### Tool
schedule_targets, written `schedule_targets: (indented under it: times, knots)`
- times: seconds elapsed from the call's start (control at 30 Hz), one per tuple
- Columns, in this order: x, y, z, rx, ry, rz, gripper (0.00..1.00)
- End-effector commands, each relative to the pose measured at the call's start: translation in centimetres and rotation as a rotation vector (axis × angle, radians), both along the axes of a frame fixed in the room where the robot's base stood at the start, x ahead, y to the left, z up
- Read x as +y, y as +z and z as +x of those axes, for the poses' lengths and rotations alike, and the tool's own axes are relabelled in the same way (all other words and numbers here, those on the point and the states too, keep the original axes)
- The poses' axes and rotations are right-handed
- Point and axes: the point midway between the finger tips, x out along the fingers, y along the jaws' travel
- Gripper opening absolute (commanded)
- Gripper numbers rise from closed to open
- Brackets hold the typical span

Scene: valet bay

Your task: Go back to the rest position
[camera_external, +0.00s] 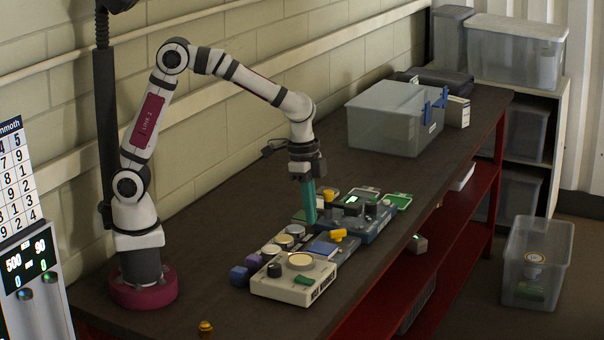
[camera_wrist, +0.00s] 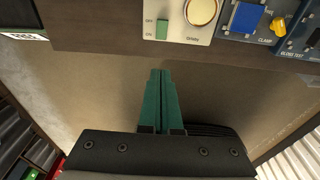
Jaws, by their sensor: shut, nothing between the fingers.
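My gripper (camera_external: 310,218) points down over the group of control boxes on the workbench (camera_external: 215,215). Its teal fingers are together with nothing between them, and they also show shut in the wrist view (camera_wrist: 161,80). My arm is raised and bent, reaching out from its base at the near left of the bench. In the external view I cannot tell how far the fingertips are above the boxes.
A cream box (camera_external: 292,283) with a round button and green switch stands nearest. Beyond are a grey-blue box with a yellow handle (camera_external: 338,235) and a blue box (camera_external: 365,228). A grey lidded bin (camera_external: 390,120) stands at the back.

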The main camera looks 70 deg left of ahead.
Motion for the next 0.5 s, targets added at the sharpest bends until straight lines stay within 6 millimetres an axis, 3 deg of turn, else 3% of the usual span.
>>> schedule_targets:
  times: [0.17, 0.27, 0.37, 0.4, 0.5]
  knots:
    - [0.0, 0.0, 0.0, 0.000, 0.001, 0.000, 0.00]
    - [2.0, 1.1, -1.6, 0.002, 0.026, 0.016, 0.00]
    - [7.5, 3.1, -7.0, 0.019, 0.101, 0.069, 0.00]
    - [9.7, 3.5, -9.7, 0.030, 0.136, 0.096, 0.00]
    - [14.1, 3.5, -16.5, 0.057, 0.218, 0.159, 0.00]
